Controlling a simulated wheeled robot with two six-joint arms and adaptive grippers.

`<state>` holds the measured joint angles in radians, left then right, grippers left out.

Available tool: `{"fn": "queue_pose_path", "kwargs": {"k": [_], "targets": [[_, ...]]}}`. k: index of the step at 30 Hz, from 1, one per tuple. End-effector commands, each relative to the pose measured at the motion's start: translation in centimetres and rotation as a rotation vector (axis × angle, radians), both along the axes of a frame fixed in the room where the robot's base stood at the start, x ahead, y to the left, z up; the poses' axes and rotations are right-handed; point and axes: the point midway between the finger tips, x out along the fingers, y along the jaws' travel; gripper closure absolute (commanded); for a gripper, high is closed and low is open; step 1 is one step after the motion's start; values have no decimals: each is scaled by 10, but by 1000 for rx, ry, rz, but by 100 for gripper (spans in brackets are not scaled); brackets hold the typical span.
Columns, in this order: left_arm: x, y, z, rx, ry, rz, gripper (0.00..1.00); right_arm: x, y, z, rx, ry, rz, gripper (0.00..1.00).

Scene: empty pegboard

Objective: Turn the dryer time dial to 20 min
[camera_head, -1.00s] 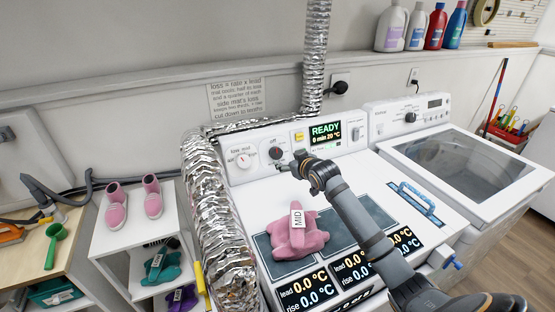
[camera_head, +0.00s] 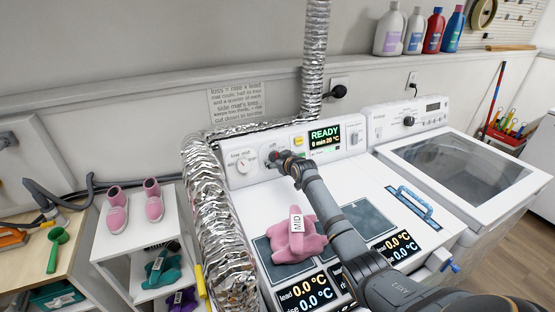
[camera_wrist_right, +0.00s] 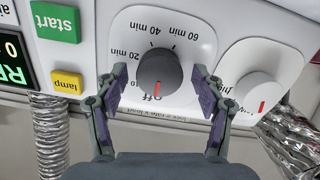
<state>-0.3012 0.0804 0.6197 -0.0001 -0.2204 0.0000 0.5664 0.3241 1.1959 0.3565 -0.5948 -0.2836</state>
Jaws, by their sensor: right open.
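The dryer time dial (camera_wrist_right: 160,72) is a dark round knob on a white panel, upside down in the right wrist view. Its red mark points to "off"; the 20, 40 and 60 min labels ring it. My right gripper (camera_wrist_right: 158,92) is open, with one finger on each side of the dial; I cannot tell whether they touch it. In the head view the right gripper (camera_head: 281,157) is at the dryer's (camera_head: 262,196) back panel and mostly covers the dial. The display (camera_head: 324,137) reads READY, 0 min 20 °C. My left gripper is not in view.
A white knob (camera_wrist_right: 248,92) sits beside the dial, with green start (camera_wrist_right: 56,22) and yellow lamp (camera_wrist_right: 67,82) buttons on its other side. A silver foil duct (camera_head: 212,215) stands left of the dryer. A pink cloth bundle (camera_head: 295,240) labelled MID lies on the dryer top.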

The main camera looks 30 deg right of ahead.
Motion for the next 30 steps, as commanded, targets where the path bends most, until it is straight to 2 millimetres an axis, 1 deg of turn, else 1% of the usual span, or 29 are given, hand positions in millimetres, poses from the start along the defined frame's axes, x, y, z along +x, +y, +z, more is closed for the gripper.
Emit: {"fn": "queue_pose_path", "kwargs": {"k": [1, 2, 13, 22, 26, 30], "targets": [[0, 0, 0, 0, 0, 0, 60, 0, 0, 0, 0, 0, 0, 31], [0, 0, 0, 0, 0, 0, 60, 0, 0, 0, 0, 0, 0, 35], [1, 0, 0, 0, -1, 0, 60, 0, 0, 0, 0, 1, 0, 86], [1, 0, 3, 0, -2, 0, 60, 0, 0, 1, 36, -1, -12, 86], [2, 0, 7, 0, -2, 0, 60, 0, -1, 2, 97, -5, -32, 86], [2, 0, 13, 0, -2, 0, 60, -1, -1, 2, 197, -9, -65, 86]]}}
